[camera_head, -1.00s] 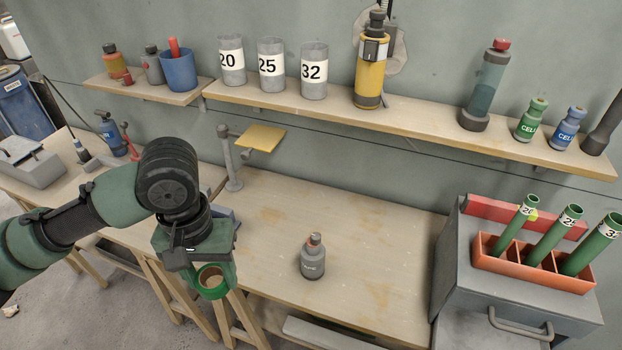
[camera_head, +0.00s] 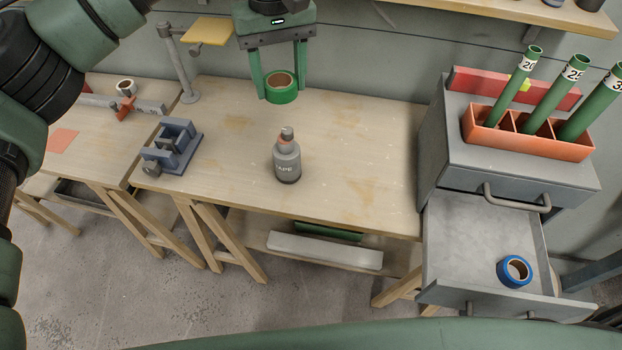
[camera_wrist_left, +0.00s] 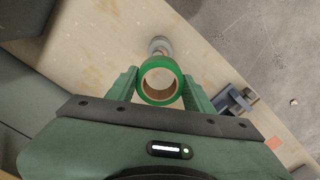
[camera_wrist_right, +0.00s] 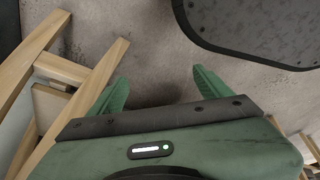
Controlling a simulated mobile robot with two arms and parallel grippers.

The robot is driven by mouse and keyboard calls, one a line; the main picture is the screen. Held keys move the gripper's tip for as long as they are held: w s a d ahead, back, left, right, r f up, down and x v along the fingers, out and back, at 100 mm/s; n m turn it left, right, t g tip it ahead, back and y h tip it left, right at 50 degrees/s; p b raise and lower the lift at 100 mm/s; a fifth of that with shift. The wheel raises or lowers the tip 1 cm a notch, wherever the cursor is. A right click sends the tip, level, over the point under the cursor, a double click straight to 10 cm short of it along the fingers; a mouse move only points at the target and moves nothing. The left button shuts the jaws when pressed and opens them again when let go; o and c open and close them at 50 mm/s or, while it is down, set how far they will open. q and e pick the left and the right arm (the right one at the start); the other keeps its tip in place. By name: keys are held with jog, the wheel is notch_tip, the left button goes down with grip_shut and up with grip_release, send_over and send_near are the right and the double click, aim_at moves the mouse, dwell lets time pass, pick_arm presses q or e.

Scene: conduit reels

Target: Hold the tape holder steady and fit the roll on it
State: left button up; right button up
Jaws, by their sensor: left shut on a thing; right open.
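The grey tape holder (camera_head: 287,163), a bottle-shaped post marked TAPE, stands upright on the wooden bench. It also shows in the left wrist view (camera_wrist_left: 160,46), partly hidden behind the roll. My left gripper (camera_head: 279,88) is shut on the green tape roll (camera_head: 281,96), which also shows in the left wrist view (camera_wrist_left: 160,95). The roll hangs between the fingers above the bench, apart from the holder. My right gripper (camera_wrist_right: 155,88) is open and empty over the floor; it does not show in the head view.
A blue tape roll (camera_head: 514,271) lies in the open drawer (camera_head: 470,245) at right. An orange tray (camera_head: 500,133) with green tubes tops the grey cabinet (camera_head: 470,165). A blue-grey vise (camera_head: 172,147) stands left of the holder. The bench (camera_head: 350,140) around the holder is clear.

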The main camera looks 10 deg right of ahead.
jog(key=w+a+r+n+t+y, duration=0.3)
jog(key=w+a+r+n, duration=0.1)
jog(key=w+a+r, duration=0.75)
jog(key=w+a+r+n+t+y, duration=0.1)
jog(key=w+a+r+y, duration=0.3)
jog(key=r, duration=0.6)
jog(key=s+a+r+t+y, duration=0.1)
jog(key=a+r+t, duration=0.1)
jog(key=a+r, duration=0.65)
jog(key=w+a+r+n+t+y, duration=0.1)
jog(key=w+a+r+y, duration=0.15)
jog(key=r, duration=1.05)
jog(key=m+t+h, duration=0.4)
jog(key=m+t, duration=0.2)
send_near(293, 166)
jog(key=shift+w+a+r, duration=0.25)
jog(key=shift+w+a, duration=0.05)
jog(key=shift+w, duration=0.15)
jog(key=shift+w+d, duration=0.1)
jog(key=shift+w, duration=0.15)
jog(key=x, duration=1.1)
jog(key=shift+w+f, duration=0.2)
jog(key=shift+w, duration=0.05)
